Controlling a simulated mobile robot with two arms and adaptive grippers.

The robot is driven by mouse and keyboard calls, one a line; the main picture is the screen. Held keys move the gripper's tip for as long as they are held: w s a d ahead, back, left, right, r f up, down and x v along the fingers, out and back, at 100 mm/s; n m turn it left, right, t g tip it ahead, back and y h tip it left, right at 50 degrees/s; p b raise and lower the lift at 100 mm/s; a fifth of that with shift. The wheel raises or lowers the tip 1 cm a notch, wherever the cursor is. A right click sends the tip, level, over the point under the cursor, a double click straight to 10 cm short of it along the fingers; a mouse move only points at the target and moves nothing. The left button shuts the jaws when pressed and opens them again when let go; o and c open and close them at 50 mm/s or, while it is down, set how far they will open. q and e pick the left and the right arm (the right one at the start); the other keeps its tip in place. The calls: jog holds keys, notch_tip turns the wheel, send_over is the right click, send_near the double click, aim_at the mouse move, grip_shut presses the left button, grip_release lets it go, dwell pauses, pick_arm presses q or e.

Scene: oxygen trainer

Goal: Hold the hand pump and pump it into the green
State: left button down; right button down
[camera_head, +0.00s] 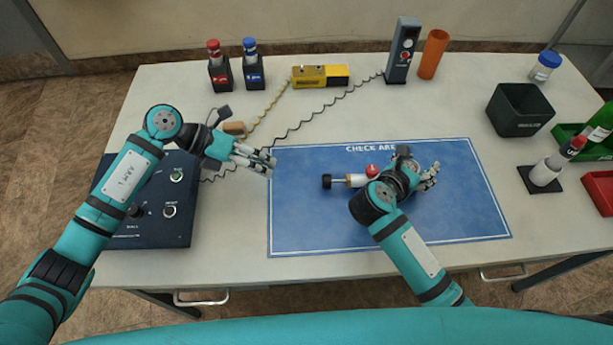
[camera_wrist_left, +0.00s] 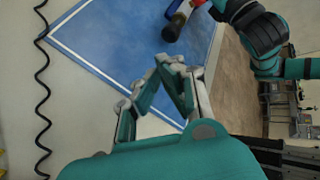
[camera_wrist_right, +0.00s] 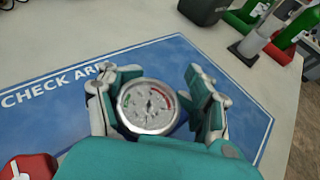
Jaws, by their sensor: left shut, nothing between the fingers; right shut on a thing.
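The hand pump (camera_head: 355,180) lies across the blue check area mat (camera_head: 310,225), its black plunger handle (camera_head: 326,181) pointing left. A red part (camera_head: 372,170) is beside its body. My right gripper (camera_head: 430,177) is shut on the pump's right end, which its hand mostly hides. In the right wrist view a round gauge (camera_wrist_right: 148,106) sits between the fingers, with green at left and red at right; its needle is too small to read. My left gripper (camera_head: 270,164) is shut and empty at the mat's left edge, apart from the handle, which the left wrist view also shows (camera_wrist_left: 173,30).
A dark blue control box (camera_head: 150,220) stands left under my left arm. Coiled cables cross behind the mat. Bottles, a yellow device (camera_head: 320,76) and an orange tube (camera_head: 433,54) line the back. A black bin (camera_head: 520,110) and green tray are right.

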aim_at(324, 176)
pick_arm(q)
jog(key=m, duration=0.4)
jog(key=a+r+m+y, duration=0.1)
jog(key=m, duration=0.7)
jog(key=shift+a+r+m+t+y, duration=0.2)
jog(key=shift+a+m+t+y, duration=0.1)
jog(key=shift+a+t+y, duration=0.1)
jog(key=shift+d, duration=0.1)
jog(key=x, duration=1)
jog(key=d, duration=0.2)
jog(key=shift+d, duration=0.3)
jog(key=shift+s+d, duration=0.1)
jog(key=shift+d, duration=0.55)
jog(key=shift+s+d, duration=0.1)
jog(key=shift+d, duration=1.85)
